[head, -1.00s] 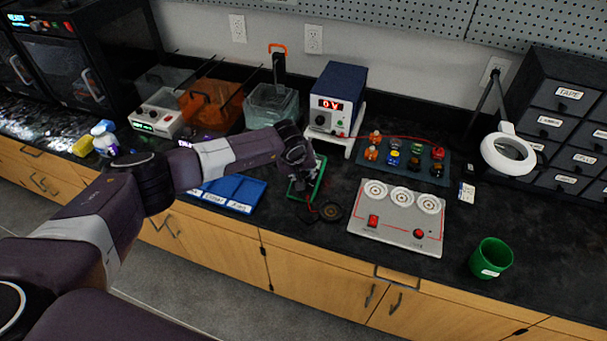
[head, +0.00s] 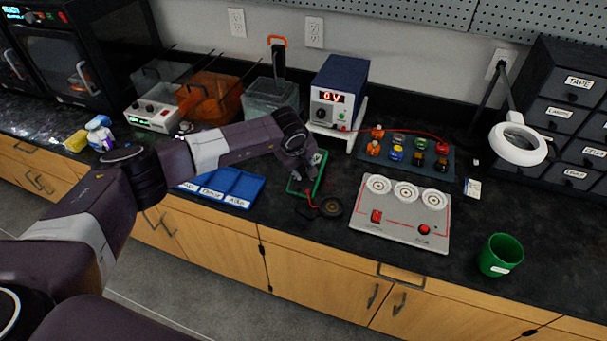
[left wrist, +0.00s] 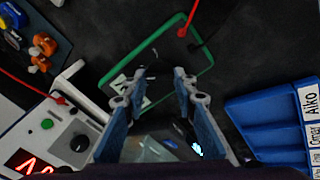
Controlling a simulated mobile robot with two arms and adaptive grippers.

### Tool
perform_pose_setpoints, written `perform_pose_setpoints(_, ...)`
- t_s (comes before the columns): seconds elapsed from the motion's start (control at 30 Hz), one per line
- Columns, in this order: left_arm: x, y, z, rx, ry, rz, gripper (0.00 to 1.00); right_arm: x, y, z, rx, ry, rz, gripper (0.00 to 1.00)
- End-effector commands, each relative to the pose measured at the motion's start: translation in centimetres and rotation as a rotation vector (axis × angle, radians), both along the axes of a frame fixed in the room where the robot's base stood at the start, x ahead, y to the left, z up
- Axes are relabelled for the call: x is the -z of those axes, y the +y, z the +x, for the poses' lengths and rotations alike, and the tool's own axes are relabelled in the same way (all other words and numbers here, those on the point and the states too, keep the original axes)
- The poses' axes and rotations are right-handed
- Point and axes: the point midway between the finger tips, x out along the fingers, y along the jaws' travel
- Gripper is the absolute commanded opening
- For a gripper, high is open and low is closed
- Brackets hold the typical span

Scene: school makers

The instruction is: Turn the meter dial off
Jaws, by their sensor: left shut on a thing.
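The meter (head: 319,180) is a dark, flat box with a green frame, lying on the black bench. It also shows in the left wrist view (left wrist: 146,46), with red and black leads at its far end. My left gripper (head: 299,178) points down over the meter, its fingers reaching its face. In the left wrist view the two fingers (left wrist: 153,88) straddle the dark middle of the meter, shut on the dial. The dial itself is too dark and covered for me to read its setting. My right gripper is not in view.
A power supply (head: 334,85) showing 0V stands behind the meter. A blue labelled tray (head: 228,184) lies to its left. A round black part (head: 331,207) and a white panel (head: 400,215) lie to its right. A green cup (head: 500,254) stands near the front edge.

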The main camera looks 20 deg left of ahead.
Motion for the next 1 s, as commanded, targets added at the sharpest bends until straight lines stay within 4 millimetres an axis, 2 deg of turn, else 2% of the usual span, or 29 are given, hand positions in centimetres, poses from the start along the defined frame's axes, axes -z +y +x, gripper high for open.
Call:
perform_pose_setpoints(0.03,0.5,0.0,0.0,-0.040,0.000,-0.019,0.02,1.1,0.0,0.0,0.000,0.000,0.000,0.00)
perform_pose_setpoints(0.1,0.6,0.0,0.0,-0.101,0.001,-0.046,0.02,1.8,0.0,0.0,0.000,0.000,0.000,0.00)
perform_pose_setpoints(0.5,0.5,0.0,-0.2,-0.407,0.008,-0.182,0.02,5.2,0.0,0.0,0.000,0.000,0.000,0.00)
perform_pose_setpoints(1.0,0.2,0.0,-0.3,-0.574,0.011,-0.257,0.02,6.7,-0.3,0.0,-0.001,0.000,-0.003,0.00)
